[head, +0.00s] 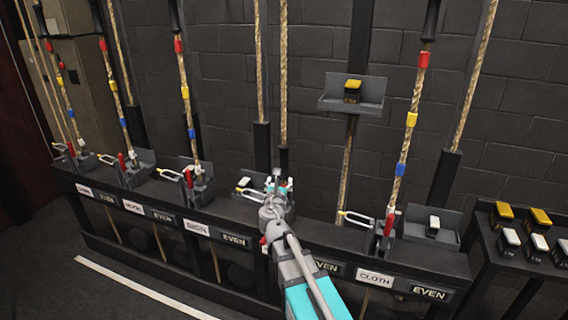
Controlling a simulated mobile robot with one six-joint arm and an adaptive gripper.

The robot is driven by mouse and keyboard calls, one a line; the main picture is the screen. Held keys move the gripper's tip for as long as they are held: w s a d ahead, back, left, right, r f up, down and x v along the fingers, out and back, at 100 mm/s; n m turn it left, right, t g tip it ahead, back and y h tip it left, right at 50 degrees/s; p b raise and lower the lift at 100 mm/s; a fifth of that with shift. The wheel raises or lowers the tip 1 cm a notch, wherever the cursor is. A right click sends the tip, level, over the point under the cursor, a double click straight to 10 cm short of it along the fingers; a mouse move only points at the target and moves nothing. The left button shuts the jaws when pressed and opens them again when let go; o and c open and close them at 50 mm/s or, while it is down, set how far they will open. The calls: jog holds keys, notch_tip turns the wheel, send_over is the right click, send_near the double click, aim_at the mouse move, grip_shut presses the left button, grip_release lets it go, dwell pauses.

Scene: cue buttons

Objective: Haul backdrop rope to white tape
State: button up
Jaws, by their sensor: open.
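My gripper (278,184) is open at the middle station of the rope rail, at the lower end of a tan rope (283,70). I cannot tell whether the fingers touch the rope. No coloured tape shows on this rope's visible length. White near the fingers cannot be told apart as tape or gripper part. My arm hides this station's name label, so no label reading "backdrop" is visible. A grey carriage (371,104) with a yellow-and-black block (353,88) hangs raised on the wall, right of the rope.
Other ropes carry red, yellow and blue tape, including the CLOTH rope (404,150). Forked levers, such as this one (355,218), stick out from the black rail (400,258). A side table (480,235) at right holds several blocks. A white line (140,288) marks the floor.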

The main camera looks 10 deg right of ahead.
aim_at(283, 162)
jog(key=x, duration=1.3)
jog(key=shift+w+d, duration=0.2)
jog(key=shift+w, duration=0.15)
grip_shut()
dwell(0.4)
